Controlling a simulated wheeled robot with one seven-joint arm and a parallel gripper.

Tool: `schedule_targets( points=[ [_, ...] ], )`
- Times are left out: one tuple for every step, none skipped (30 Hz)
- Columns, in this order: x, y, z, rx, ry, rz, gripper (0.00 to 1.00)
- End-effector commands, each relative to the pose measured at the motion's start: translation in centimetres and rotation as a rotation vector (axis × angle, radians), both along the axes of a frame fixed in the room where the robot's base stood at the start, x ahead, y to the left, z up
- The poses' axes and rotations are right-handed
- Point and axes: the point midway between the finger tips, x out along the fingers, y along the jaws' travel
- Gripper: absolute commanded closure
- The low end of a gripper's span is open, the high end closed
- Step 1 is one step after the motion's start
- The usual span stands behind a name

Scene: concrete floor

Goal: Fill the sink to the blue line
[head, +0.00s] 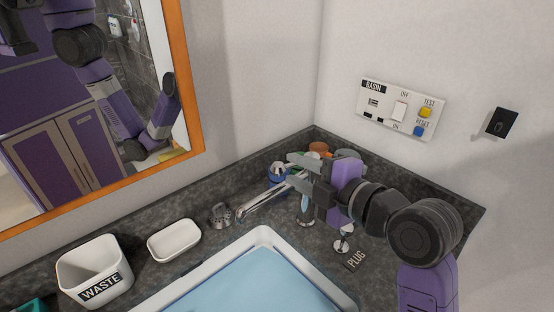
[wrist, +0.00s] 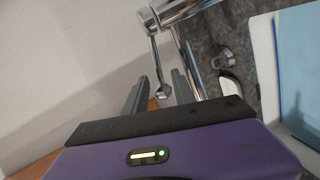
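The sink (head: 262,234) has a white rim and holds light blue water (head: 250,280); it also shows at the right of the wrist view (wrist: 265,80). A darker blue strip (wrist: 278,60) runs along its inner wall there, beside the water. The chrome tap (head: 265,197) stands behind the sink. My gripper (head: 296,171) is open at the tap. In the wrist view, the tap's thin lever (wrist: 157,65) with a round end lies between my two fingers (wrist: 160,95); I cannot tell whether they touch it. My gripper hides part of the tap in the head view.
A plug knob (head: 341,244) with a PLUG label stands right of the sink. A white waste bin (head: 90,265) and a soap dish (head: 174,240) are left. Cups stand behind my gripper. A BASIN switch panel (head: 400,107) and a black hook (head: 502,123) are on the wall.

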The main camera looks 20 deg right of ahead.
Motion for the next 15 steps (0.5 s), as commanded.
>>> schedule_targets(
  points=[
    [0.7,0.3,-0.1,0.001,0.003,0.002,0.68],
    [1.2,0.5,-0.1,0.001,0.002,0.002,0.68],
    [1.8,0.7,-0.3,0.001,0.002,0.001,0.68],
    [2.2,0.8,-0.3,0.001,0.002,0.001,0.68],
    [2.7,1.0,-0.5,0.001,0.002,0.001,0.68],
    [3.2,1.2,-0.6,0.001,0.002,0.002,0.68],
    [3.6,1.3,-0.7,0.001,0.002,0.002,0.68],
    [4.0,1.4,-0.8,0.001,0.002,0.001,0.68],
    [4.4,1.5,-0.9,0.001,0.001,0.001,0.68],
    [4.8,1.6,-1.0,0.002,0.001,0.000,0.68],
    [5.0,1.7,-1.0,0.001,0.000,0.000,0.68],
    [5.3,1.8,-1.2,0.002,0.002,0.000,0.68],
    [5.5,1.9,-1.2,0.002,0.002,0.000,0.68],
    [5.6,1.9,-1.3,0.002,0.001,0.000,0.68],
    [5.8,2.0,-1.3,0.002,0.000,-0.002,0.68]
  ],
)
